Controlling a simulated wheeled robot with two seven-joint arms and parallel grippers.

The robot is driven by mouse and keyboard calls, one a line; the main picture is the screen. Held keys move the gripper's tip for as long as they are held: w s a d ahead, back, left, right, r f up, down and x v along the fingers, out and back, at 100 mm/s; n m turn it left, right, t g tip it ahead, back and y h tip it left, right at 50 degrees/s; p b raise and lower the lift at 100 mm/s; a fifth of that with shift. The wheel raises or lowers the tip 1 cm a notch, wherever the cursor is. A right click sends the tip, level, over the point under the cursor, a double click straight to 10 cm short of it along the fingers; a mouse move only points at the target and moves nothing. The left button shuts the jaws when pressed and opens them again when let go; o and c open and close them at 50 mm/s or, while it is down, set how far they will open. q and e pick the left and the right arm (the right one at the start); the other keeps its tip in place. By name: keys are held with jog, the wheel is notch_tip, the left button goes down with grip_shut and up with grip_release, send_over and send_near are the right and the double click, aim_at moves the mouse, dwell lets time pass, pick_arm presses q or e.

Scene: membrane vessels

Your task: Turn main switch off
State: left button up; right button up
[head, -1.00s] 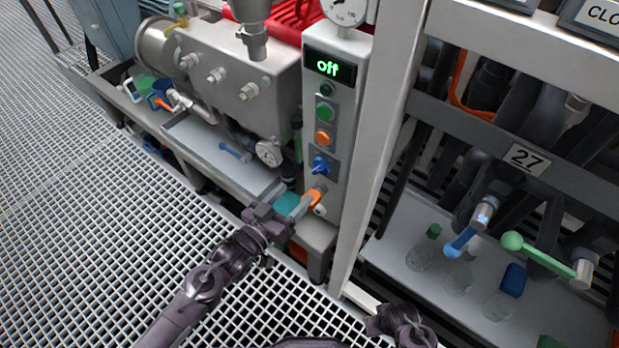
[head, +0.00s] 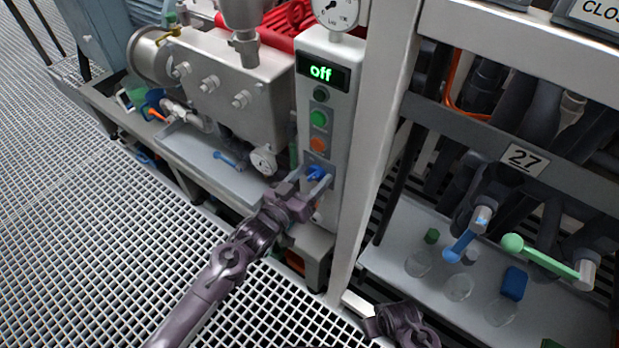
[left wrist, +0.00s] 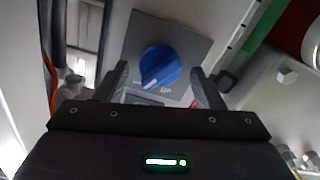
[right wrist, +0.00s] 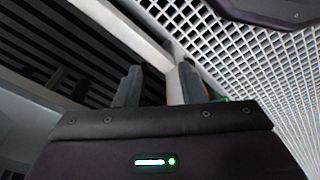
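The main switch is a blue rotary knob (head: 315,172) low on the grey control panel (head: 338,135). My left gripper (head: 317,180) is at the knob with its fingers apart. In the left wrist view the blue knob (left wrist: 160,66) shows between and beyond the two open fingers (left wrist: 160,85), on a grey square plate. I see no clear contact. The panel's display (head: 321,72) reads "off" in green. My right gripper (right wrist: 158,82) is open and empty; in the head view its arm shows at the bottom.
Green (head: 319,118) and orange (head: 318,145) buttons sit above the knob. A white post (head: 376,150) stands right of the panel. Beyond it are a blue-handled valve (head: 461,246) and a green lever (head: 540,259). A metal tank (head: 215,85) is at left. The grating floor is clear.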

pick_arm(q)
jog(key=c, duration=0.9)
pick_arm(e)
jog(key=shift+s+f, duration=0.1)
jog(key=shift+s, duration=0.05)
pick_arm(q)
jog(key=n+p, duration=0.3)
jog(key=n, duration=0.1)
jog(key=shift+r, duration=0.15)
jog(key=n+p, duration=0.2)
jog(key=n, duration=0.2)
jog(key=shift+w+a+n+p, duration=0.1)
jog(key=shift+n+p, duration=0.2)
jog(key=shift+f+n+p, duration=0.15)
jog(key=shift+n+p, duration=0.25)
jog(key=shift+n, duration=0.5)
jog(key=shift+f+n+p, duration=0.15)
jog(key=shift+n+p, duration=0.2)
jog(key=shift+n, duration=0.55)
pick_arm(e)
jog(key=s+d+f, duration=0.4)
jog(key=s+f, duration=0.5)
jog(key=s, duration=0.2)
jog(key=shift+f, duration=0.25)
jog(key=shift+s, duration=0.2)
pick_arm(q)
jog(key=o, duration=0.9)
